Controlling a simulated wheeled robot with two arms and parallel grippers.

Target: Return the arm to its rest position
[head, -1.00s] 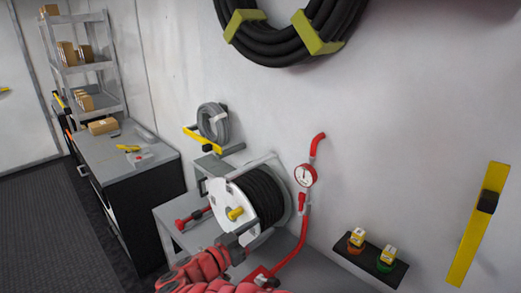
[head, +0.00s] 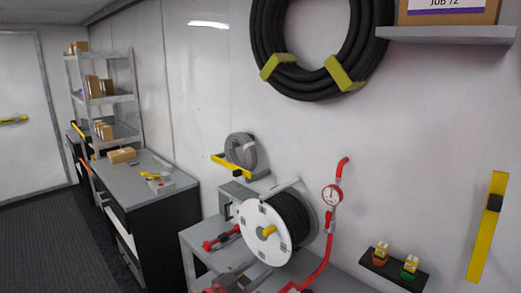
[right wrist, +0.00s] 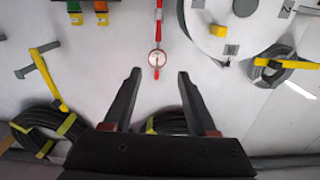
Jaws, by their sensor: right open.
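My right gripper (right wrist: 159,74) shows in the right wrist view with its two dark fingers apart and nothing between them. My left gripper is not in view.
A red pipe with a gauge (head: 332,195) stands right of the reel. A small black shelf (head: 395,270) holds two yellow-topped items. A black hose coil (head: 312,85) hangs on the wall. A workbench (head: 140,185) and shelf rack (head: 108,98) stand at left.

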